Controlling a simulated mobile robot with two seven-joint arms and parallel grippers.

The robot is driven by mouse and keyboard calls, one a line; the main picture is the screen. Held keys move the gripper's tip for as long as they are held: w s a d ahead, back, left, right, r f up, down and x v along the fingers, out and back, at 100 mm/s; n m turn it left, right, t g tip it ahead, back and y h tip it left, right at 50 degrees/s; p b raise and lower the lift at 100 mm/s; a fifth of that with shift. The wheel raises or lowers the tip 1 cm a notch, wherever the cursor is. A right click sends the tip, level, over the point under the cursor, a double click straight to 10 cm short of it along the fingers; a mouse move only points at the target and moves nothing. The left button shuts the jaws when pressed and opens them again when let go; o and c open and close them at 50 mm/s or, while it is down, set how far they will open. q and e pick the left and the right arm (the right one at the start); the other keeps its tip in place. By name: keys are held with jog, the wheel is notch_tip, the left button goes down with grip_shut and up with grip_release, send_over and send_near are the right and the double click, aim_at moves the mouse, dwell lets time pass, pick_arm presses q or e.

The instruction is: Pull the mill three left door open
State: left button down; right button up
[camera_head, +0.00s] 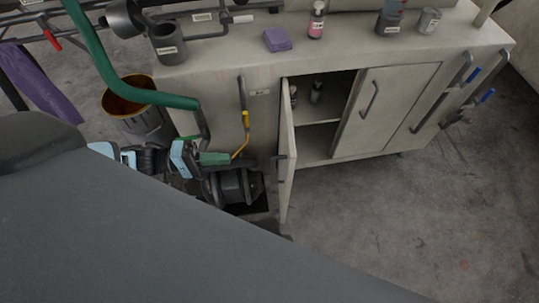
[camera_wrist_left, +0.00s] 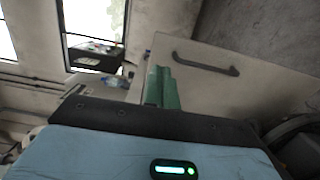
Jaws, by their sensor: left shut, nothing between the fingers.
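The mill's left door (camera_head: 287,155) stands swung out from the pale cabinet (camera_head: 215,85), seen nearly edge-on in the head view. Its dark handle (camera_head: 281,158) is on the outer face, towards the left. The opening shows a shelf with small bottles (camera_head: 316,92). My left gripper (camera_head: 229,158) is left of the door, apart from the handle, with its green fingers shut and empty. In the left wrist view, the green fingers (camera_wrist_left: 162,88) are in front of a pale panel, apparently the door, with a dark bar handle (camera_wrist_left: 206,66). My right gripper is not in view.
A closed door panel (camera_head: 400,95) is right of the opening. A purple block (camera_head: 277,39) and a pink bottle (camera_head: 316,20) stand on the cabinet top. A dark bucket (camera_head: 140,110) and a green pipe (camera_head: 98,60) are at left. The floor at right is clear.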

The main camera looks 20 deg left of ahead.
pick_arm(q)
jog(key=shift+w, duration=0.15)
jog(key=p, duration=0.2)
send_near(289, 157)
jog(key=x, duration=0.6)
jog(key=shift+w+d+f, duration=0.25)
jog(key=shift+w+f, duration=0.15)
